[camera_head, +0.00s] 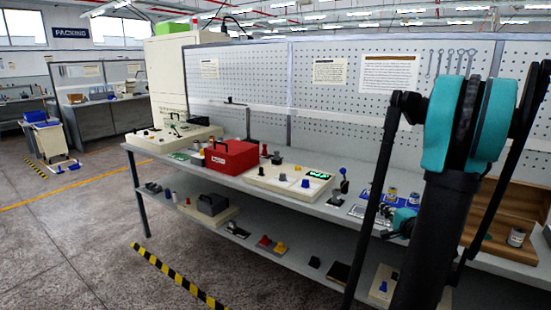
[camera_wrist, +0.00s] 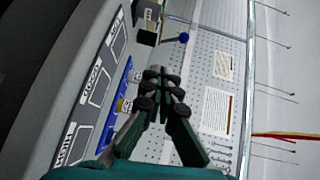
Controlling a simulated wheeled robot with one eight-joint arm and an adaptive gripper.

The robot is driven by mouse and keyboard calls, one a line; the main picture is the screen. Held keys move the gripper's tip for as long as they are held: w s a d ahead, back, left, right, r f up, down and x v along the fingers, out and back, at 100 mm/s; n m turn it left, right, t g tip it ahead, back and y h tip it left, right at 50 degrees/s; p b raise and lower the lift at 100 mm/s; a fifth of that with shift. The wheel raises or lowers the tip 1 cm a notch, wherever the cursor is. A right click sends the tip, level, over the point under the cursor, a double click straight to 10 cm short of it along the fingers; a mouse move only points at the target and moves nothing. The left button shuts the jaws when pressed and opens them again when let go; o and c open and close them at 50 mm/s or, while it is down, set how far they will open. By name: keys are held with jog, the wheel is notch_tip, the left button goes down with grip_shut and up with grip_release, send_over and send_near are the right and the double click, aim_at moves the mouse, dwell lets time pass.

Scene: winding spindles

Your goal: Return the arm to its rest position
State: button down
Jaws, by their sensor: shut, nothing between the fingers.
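My gripper (camera_wrist: 161,74) is in the middle of the wrist view, its dark fingers drawn together with nothing between them. It is over the workbench, apart from the things on it. In the head view, my arm, with its large teal joint and dark links, fills the right side. A small teal part of it (camera_head: 404,221) shows low behind the dark link, near the bench's front edge. The gripper's fingertips cannot be made out in the head view.
The grey workbench (camera_head: 210,178) holds a red toolbox (camera_head: 231,157), a beige control panel (camera_head: 262,178) and a wooden box (camera_head: 497,248) at right. A blue-knobbed lever (camera_head: 343,173) also shows in the wrist view (camera_wrist: 183,37). The pegboard (camera_head: 250,85) stands behind.

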jog(key=s+a+f+n+g+y, duration=0.1)
jog(key=s+a+f+n+g, duration=0.25)
jog(key=a, duration=0.45)
jog(key=s+a+f+n+g, duration=0.3)
jog(key=a+f+n+g, duration=0.1)
jog(key=a, duration=0.4)
jog(key=s+f+n+g+h, duration=0.2)
jog(key=s+f+n, duration=0.1)
jog(key=s, duration=0.5)
jog(key=s+a+f+n+g+h, duration=0.1)
jog(key=s+f+n+g+h, duration=0.1)
jog(key=s, duration=0.6)
jog(key=shift+f+n+g+h, duration=0.35)
jog(key=shift+f+n+h, duration=0.15)
jog(key=shift+f+n, duration=0.55)
